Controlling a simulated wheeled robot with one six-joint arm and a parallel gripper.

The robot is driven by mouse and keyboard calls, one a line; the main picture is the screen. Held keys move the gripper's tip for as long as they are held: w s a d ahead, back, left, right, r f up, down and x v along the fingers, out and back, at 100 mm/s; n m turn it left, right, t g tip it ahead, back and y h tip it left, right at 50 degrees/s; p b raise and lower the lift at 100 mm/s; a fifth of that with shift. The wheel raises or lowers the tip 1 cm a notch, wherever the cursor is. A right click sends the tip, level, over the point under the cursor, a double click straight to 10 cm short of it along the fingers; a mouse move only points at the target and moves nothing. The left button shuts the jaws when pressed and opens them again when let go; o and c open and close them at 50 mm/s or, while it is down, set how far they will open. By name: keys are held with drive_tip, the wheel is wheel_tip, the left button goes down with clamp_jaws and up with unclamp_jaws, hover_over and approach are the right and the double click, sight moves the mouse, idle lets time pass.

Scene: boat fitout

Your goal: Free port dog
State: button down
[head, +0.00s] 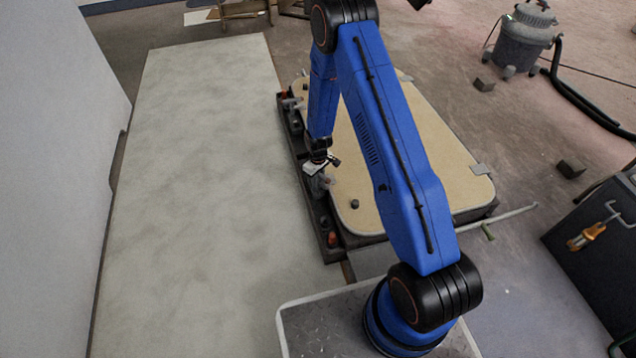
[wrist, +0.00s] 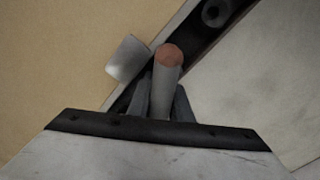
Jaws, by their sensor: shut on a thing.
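The hatch lid (head: 440,165) is a beige panel with rounded corners, set in a dark frame (head: 306,190). My gripper (head: 321,180) reaches down to the left side of this frame, near the lid's edge. In the wrist view, my gripper (wrist: 163,98) is shut on the dog's handle (wrist: 168,75), a grey rod with a reddish end, with a finger on each side. A pale metal block (wrist: 127,58) sits just left of the handle, beside the lid edge. The dog's base is hidden behind my fingers.
Another grey fitting (head: 291,103) is farther up the same frame side, and a red-orange part (head: 332,239) is near its lower end. A long pale surface (head: 185,190) lies left. A vacuum (head: 522,42) and dark toolbox (head: 600,245) stand right.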

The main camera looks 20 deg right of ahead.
drive_tip(key=m, duration=0.5)
drive_tip(key=shift+m, duration=0.3)
drive_tip(key=m, duration=0.3)
drive_tip(key=c, duration=2.4)
unclamp_jaws()
drive_tip(key=shift+m, duration=1.2)
drive_tip(key=shift+c, duration=0.2)
drive_tip(key=shift+o, duration=0.2)
drive_tip(key=o, duration=0.8)
drive_tip(key=shift+c, duration=0.2)
